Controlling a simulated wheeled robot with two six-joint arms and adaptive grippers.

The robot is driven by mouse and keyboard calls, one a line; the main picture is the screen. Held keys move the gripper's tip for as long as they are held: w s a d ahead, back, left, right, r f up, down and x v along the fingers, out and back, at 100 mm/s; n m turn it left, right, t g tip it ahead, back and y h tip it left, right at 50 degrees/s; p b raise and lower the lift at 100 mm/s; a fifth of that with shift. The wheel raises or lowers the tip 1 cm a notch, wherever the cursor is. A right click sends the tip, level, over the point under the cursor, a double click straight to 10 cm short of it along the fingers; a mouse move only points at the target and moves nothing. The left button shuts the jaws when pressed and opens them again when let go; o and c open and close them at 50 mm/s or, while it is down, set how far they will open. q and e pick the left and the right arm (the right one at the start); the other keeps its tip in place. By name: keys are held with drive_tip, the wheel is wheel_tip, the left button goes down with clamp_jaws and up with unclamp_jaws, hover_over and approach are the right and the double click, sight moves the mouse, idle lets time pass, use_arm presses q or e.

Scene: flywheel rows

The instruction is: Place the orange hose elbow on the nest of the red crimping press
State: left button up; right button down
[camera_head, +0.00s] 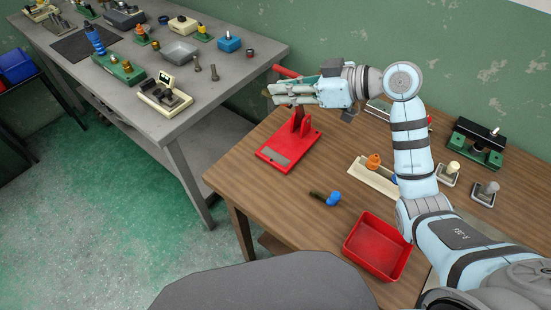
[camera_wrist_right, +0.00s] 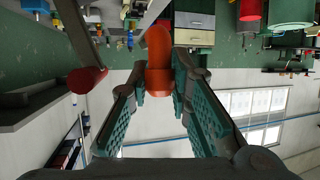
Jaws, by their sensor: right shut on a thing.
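The red crimping press (camera_head: 290,151) stands on the wooden table, with a grey patch on its base and a red lever (camera_head: 286,72) at its top. My right gripper (camera_head: 272,94) is over the back of the press, just below and beside the lever grip. In the right wrist view, my right gripper (camera_wrist_right: 158,84) is shut on the orange hose elbow (camera_wrist_right: 158,62), whose curved end points up in the picture. The lever grip (camera_wrist_right: 88,80) shows left of it, apart from the elbow. The nest is not clearly distinguishable. My left gripper is not in view.
A cream holder (camera_head: 362,178) with an orange piece (camera_head: 374,161), a blue-headed piece (camera_head: 333,199) and a red tray (camera_head: 377,247) are on the wooden table. A green and black device (camera_head: 478,143) stands at right. The grey bench (camera_head: 226,82) at left carries several parts.

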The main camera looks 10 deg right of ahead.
drive_tip(key=f+b, duration=0.1)
drive_tip(key=f, duration=0.8)
drive_tip(key=f+b, duration=0.1)
drive_tip(key=f, duration=0.9)
drive_tip(key=shift+s+a, duration=0.15)
drive_tip(key=shift+a, duration=0.05)
drive_tip(key=shift+d+f, duration=0.1)
drive_tip(key=shift+f, duration=0.15)
drive_tip(key=shift+f+b, duration=0.2)
drive_tip(key=shift+b, duration=0.2)
drive_tip(key=c, duration=1.5)
unclamp_jaws()
drive_tip(key=shift+r, duration=0.1)
drive_tip(key=shift+o, duration=0.2)
